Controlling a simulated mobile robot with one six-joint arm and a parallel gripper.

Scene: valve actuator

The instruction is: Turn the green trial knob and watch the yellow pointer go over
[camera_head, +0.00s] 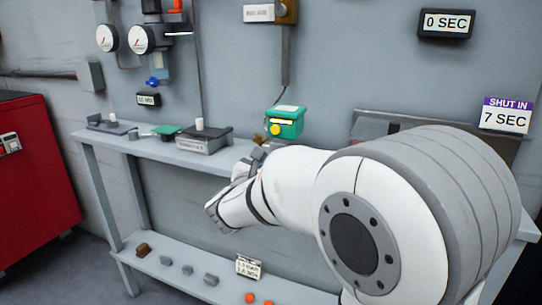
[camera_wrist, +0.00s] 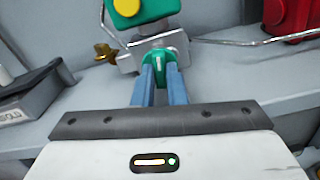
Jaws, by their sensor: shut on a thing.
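The green trial knob (camera_wrist: 156,60) shows in the wrist view at the front of a grey metal block (camera_wrist: 150,44). My gripper (camera_wrist: 158,72) is shut on the knob, with one blue finger on each side of it. Above the block is a green box (camera_wrist: 151,14) with a yellow round part (camera_wrist: 126,6). In the head view the green box (camera_head: 285,122) has a yellow disc and a pale window with a yellow mark (camera_head: 283,122). I cannot tell which yellow part is the pointer. My arm hides the knob in the head view.
A brass fitting (camera_wrist: 106,52) sticks out left of the block. A red device (camera_wrist: 288,16) stands at right with a thin metal line. A grey box (camera_head: 204,140) is on the bench (camera_head: 150,146). Wall displays read 0 SEC (camera_head: 446,23) and SHUT IN 7 SEC (camera_head: 506,115).

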